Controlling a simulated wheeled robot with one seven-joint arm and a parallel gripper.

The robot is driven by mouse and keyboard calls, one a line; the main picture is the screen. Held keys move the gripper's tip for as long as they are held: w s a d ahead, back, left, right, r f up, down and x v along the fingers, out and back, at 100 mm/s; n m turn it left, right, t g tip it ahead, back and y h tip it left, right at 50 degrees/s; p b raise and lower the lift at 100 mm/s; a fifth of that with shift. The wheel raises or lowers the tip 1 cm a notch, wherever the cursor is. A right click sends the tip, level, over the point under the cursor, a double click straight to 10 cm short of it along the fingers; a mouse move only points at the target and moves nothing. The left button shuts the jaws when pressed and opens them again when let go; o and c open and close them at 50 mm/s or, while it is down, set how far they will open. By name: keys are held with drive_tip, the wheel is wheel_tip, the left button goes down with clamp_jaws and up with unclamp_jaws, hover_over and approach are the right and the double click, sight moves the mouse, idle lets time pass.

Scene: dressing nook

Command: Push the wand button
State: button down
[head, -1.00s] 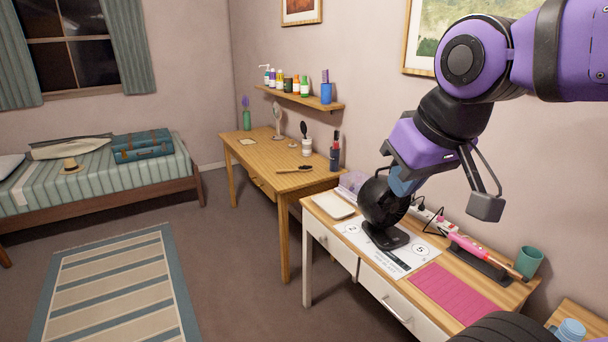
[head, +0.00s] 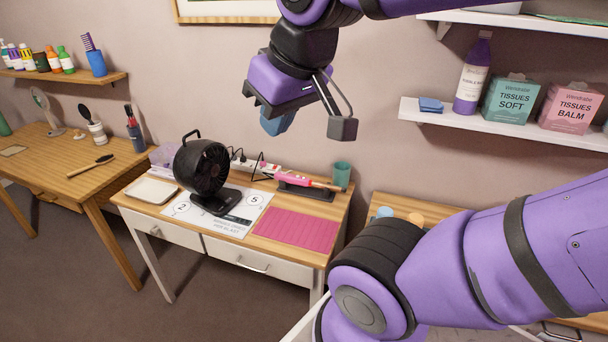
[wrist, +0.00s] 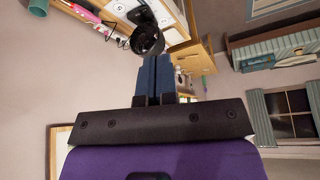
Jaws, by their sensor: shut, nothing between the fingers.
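The wand is a pink styling wand (head: 295,180) with a copper-coloured barrel, lying on a dark stand (head: 306,192) at the back right of the white-fronted dresser. It also shows small in the wrist view (wrist: 83,13). Its button is too small to make out. My gripper (head: 277,122) hangs in the air above the dresser, up from the wand and apart from it. Its blue fingers are together and empty, also in the wrist view (wrist: 153,75).
A black fan (head: 203,168) stands on a printed sheet (head: 240,212), left of the wand. A pink mat (head: 297,230) lies in front of the wand, a green cup (head: 341,174) to its right. A white power strip (head: 243,165) lies behind. Shelves (head: 500,124) hang at right.

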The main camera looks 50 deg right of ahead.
drive_tip(key=w+d+f+m+y, duration=0.1)
drive_tip(key=w+m+y, duration=0.15)
drive_tip(key=w, duration=0.55)
drive_tip(key=w+d+f+m+y, duration=0.1)
drive_tip(key=w+m, duration=0.2)
drive_tip(key=w, duration=0.5)
drive_tip(key=w+d+f+m+t, duration=0.1)
drive_tip(key=w+d+f+m, duration=0.2)
drive_tip(key=w+d, duration=0.25)
drive_tip(key=w+d+f+m, duration=0.3)
drive_tip(key=w+d+m, duration=0.1)
drive_tip(key=w, duration=0.3)
drive_tip(key=m+t+h, duration=0.3)
drive_tip(key=m, duration=1.1)
hover_over(297, 177)
wheel_tip(297, 177, down, 26)
drive_tip(key=shift+d, duration=0.1)
drive_tip(key=shift+f, duration=4.45)
